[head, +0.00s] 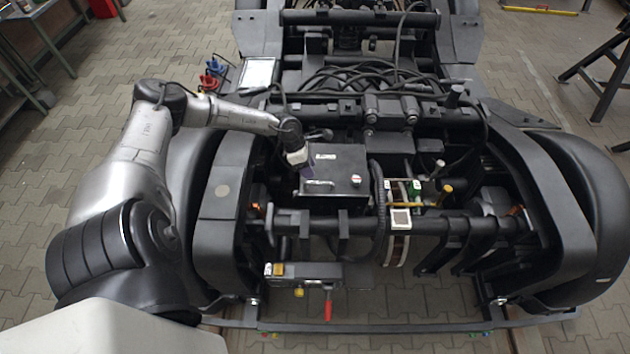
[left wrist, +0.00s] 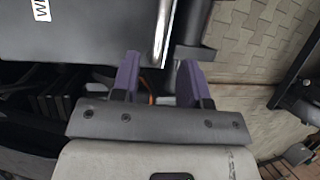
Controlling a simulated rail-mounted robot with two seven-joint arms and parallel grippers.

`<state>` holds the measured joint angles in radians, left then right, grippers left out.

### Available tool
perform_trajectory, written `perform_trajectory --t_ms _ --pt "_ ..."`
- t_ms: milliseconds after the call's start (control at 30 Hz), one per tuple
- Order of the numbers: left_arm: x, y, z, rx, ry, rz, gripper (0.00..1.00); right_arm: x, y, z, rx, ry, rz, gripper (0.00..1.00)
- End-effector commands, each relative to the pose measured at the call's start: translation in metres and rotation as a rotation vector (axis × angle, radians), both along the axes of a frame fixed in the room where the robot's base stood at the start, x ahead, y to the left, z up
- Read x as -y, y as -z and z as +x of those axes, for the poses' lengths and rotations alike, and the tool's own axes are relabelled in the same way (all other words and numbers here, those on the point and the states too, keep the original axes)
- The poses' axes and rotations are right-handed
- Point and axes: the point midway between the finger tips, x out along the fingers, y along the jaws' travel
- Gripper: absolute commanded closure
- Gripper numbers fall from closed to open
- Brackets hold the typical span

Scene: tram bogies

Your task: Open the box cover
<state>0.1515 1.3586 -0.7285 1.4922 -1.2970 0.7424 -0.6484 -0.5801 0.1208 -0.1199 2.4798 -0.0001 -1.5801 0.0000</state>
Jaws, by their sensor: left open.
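The black box (head: 338,172) sits on the near middle of the bogie in the head view, its cover shut. A white label and a small round red-and-white mark show on it. My left gripper (head: 307,180) is at the box's left side, near the cover's edge. In the left wrist view the box's dark surface (left wrist: 90,32) fills the upper left. The purple fingers of my left gripper (left wrist: 158,80) are apart with the box's edge just beyond them. I cannot tell whether they touch it. My right gripper is not in view.
Black hoses and cables (head: 360,80) lie behind the box. A thick ribbed hose (head: 379,210) runs close to its right side. A control unit with a red handle (head: 328,308) hangs in front. A tablet (head: 259,73) lies at the back left. Paved floor surrounds the bogie.

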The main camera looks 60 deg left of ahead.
Motion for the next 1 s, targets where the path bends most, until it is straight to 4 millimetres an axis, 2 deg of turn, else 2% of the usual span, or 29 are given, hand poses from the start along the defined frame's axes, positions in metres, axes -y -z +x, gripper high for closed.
perform_trajectory --t_ms 33,133,400,867,1000 --pt "0.004 0.01 0.003 0.001 -0.001 -0.002 0.59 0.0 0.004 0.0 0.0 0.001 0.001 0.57" --pt "0.009 0.024 0.007 0.001 -0.001 -0.002 0.59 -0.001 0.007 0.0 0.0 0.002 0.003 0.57" --pt "0.017 0.047 0.014 0.001 -0.001 0.0 0.59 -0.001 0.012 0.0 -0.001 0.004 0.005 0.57" --pt "0.019 0.053 0.016 0.0 -0.001 0.001 0.59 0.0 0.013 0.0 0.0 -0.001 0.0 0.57" --pt "0.019 0.052 0.016 0.0 -0.001 0.001 0.72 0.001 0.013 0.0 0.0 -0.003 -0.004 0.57"
